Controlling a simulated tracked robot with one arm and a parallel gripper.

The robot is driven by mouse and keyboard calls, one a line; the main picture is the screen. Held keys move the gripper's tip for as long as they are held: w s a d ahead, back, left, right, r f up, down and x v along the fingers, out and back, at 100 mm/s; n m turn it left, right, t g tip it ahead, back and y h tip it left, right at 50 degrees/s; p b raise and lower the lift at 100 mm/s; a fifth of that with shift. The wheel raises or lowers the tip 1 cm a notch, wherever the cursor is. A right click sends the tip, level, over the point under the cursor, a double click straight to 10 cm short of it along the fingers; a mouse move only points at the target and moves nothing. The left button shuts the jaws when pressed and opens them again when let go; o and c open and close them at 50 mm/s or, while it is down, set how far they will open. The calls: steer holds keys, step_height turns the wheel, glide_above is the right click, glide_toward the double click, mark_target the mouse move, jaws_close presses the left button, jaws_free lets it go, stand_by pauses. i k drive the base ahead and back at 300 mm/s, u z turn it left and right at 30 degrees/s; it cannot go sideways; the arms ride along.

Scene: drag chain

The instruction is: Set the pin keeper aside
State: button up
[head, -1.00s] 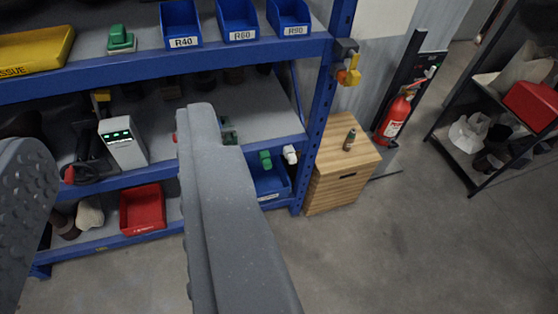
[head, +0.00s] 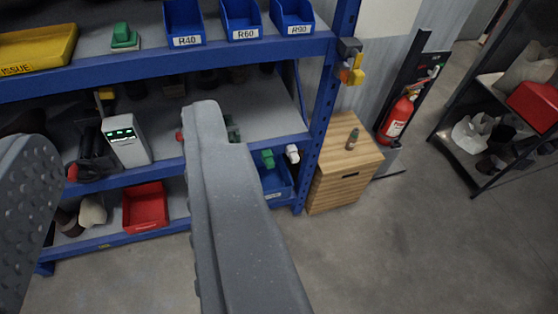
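My gripper (head: 112,122) is open, with one grey finger at the left edge and the other across the middle of the view. Nothing shows held between the fingers. I cannot tell for sure which thing is the pin keeper. A small yellow and orange part (head: 352,72) sits at a dark bracket on the right post of the blue shelf, right of the gripper and apart from it. Small green parts (head: 124,37) stand on the top shelf and near the blue bin below. The right finger hides part of the middle shelf.
The blue shelf rack (head: 160,62) holds blue bins (head: 241,22), a yellow tray (head: 36,48), a red bin (head: 145,207) and a grey device (head: 127,141). A wooden cabinet (head: 340,185) with a small bottle (head: 352,139), a fire extinguisher (head: 396,120) and a dark rack stand right. Floor is clear front right.

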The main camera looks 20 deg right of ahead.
mark_target(357, 77)
steer(key=z, duration=0.45)
steer(key=k, duration=1.3)
steer(key=u, duration=0.5)
steer(key=i, duration=2.1)
steer(key=z, duration=0.2)
